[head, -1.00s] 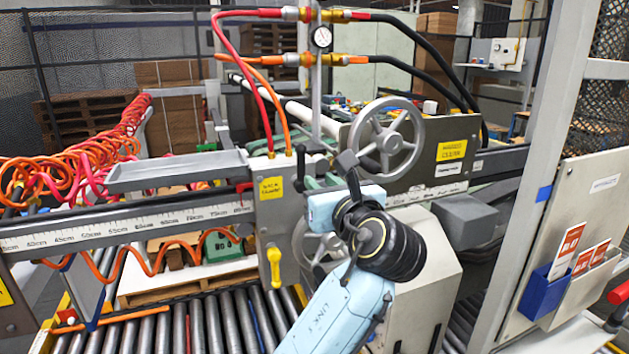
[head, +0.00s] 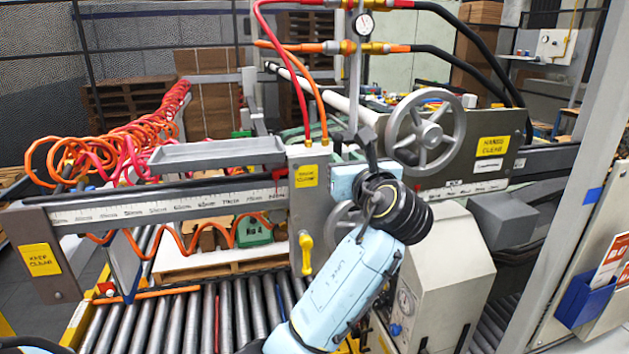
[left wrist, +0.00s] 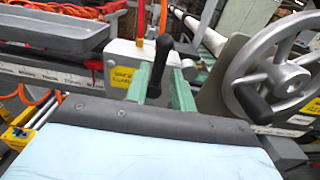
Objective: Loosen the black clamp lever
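The black clamp lever (left wrist: 159,63) stands upright, slightly tilted, in front of the pale carriage block with a yellow label in the left wrist view. My left gripper (left wrist: 161,78) has green fingers, one on each side of the lever. The fingers are apart, with the lever between them; whether either touches it I cannot tell. My right gripper is not in view.
A grey handwheel (head: 427,132) is close right of my left wrist. A grey tray (head: 215,154) is at left above the ruler beam (head: 150,207). Red and orange hoses (head: 306,85) drop onto the block.

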